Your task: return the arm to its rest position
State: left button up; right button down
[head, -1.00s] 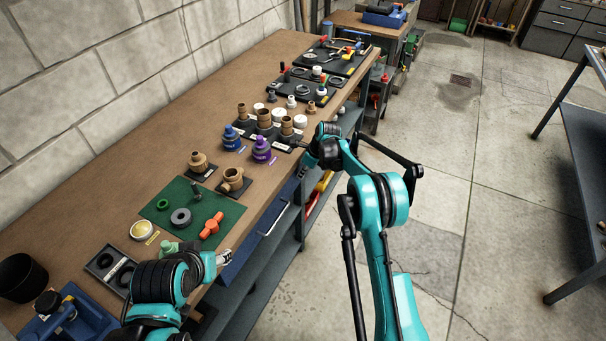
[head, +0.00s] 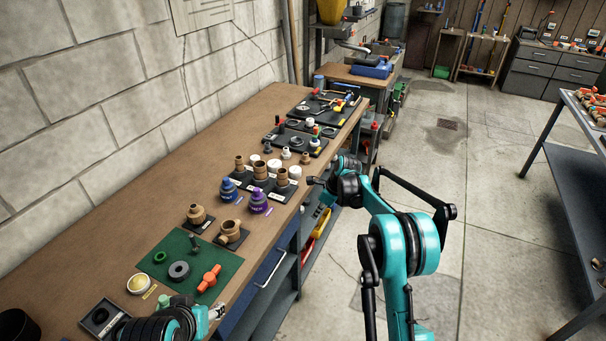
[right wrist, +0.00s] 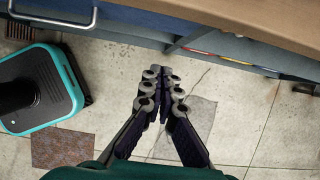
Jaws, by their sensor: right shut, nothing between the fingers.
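My right arm (head: 405,245) reaches up from the bottom of the head view, bent beside the bench's front edge. Its gripper (head: 324,204) is small there and partly hidden by the wrist. In the right wrist view, the right gripper (right wrist: 161,92) is shut and empty, its dark fingers together over the concrete floor. My left gripper (head: 217,311) shows at the bottom of the head view, near the front edge of the bench and the green mat. Its fingers are too small and partly covered to read.
Open floor (head: 490,190) lies right, before a metal table (head: 585,165).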

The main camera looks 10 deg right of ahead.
jog(key=s+d+r+n+t+h, duration=0.2)
jog(key=s+r+n, duration=0.9)
jog(key=s+r, duration=0.65)
jog(key=s+d+f+n+t+h, duration=0.1)
jog(key=s+n, duration=0.5)
jog(key=s, duration=0.5)
jog(key=s+d+f+n+t, duration=0.2)
jog(key=s+n, duration=0.5)
jog(key=s, duration=0.4)
jog(key=shift+s+h, duration=0.2)
jog(key=shift+h, duration=0.2)
